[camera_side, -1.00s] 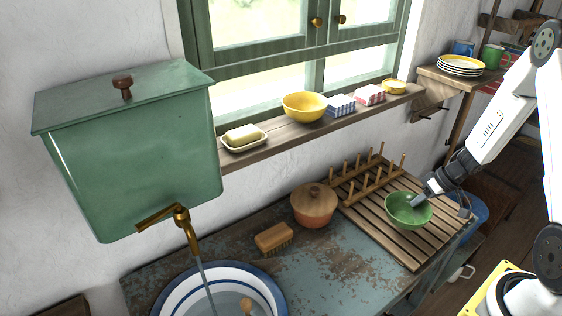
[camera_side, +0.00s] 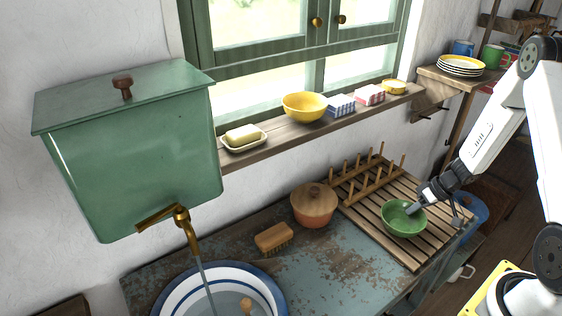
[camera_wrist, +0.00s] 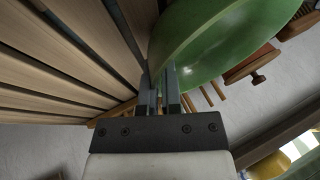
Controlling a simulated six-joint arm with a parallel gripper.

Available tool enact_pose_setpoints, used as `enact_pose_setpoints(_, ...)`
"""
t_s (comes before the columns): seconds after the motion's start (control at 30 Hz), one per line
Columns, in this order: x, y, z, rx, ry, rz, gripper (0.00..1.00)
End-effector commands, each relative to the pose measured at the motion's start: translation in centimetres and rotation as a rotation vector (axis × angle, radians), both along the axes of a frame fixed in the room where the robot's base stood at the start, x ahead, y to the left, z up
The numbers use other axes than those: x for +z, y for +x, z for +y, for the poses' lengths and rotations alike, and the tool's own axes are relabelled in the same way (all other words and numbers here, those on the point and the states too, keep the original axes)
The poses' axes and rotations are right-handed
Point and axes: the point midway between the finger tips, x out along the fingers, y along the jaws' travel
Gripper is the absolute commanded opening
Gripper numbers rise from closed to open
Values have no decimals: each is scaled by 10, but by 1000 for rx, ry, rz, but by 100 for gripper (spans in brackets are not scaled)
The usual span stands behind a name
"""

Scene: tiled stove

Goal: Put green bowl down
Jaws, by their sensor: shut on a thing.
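The green bowl (camera_side: 402,220) is upright, on or just above the slats of the wooden drying rack (camera_side: 416,256). I cannot tell for sure whether its base touches the slats. My gripper (camera_side: 412,206) is shut on the bowl's right rim, coming in from the upper right. In the wrist view the fingers (camera_wrist: 163,88) pinch the edge of the bowl (camera_wrist: 225,40), with the rack's slats (camera_wrist: 60,60) close by on the left. The inner fingertip is partly hidden by the bowl wall.
A row of pegs (camera_side: 372,180) stands on the rack behind the bowl. A lidded clay pot (camera_side: 314,204) and a brush (camera_side: 273,237) are to the left. A blue item (camera_side: 472,208) hangs by the rack's right edge. Bare slats lie in front of the bowl.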

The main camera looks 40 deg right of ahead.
Motion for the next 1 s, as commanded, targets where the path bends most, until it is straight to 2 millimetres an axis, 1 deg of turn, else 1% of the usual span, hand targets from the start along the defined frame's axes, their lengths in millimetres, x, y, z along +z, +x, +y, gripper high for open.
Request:
enact_pose_setpoints(0.17, -3, 0, 0, 0, 1, 0, 0)
enact_pose_setpoints(0.2, -3, 0, 0, 0, 0, 0, 15)
enact_pose_setpoints(0.27, -3, 0, 0, 0, 0, 0, 34)
enact_pose_setpoints(0.3, -3, 0, 0, 0, 0, 0, 41)
enact_pose_setpoints(0.77, 0, 0, 0, 0, 0, 0, 41)
enact_pose_setpoints(0.87, 5, -2, -2, -2, -1, 0, 41)
enact_pose_setpoints(1.0, 16, -6, -7, -2, 0, -1, 41)
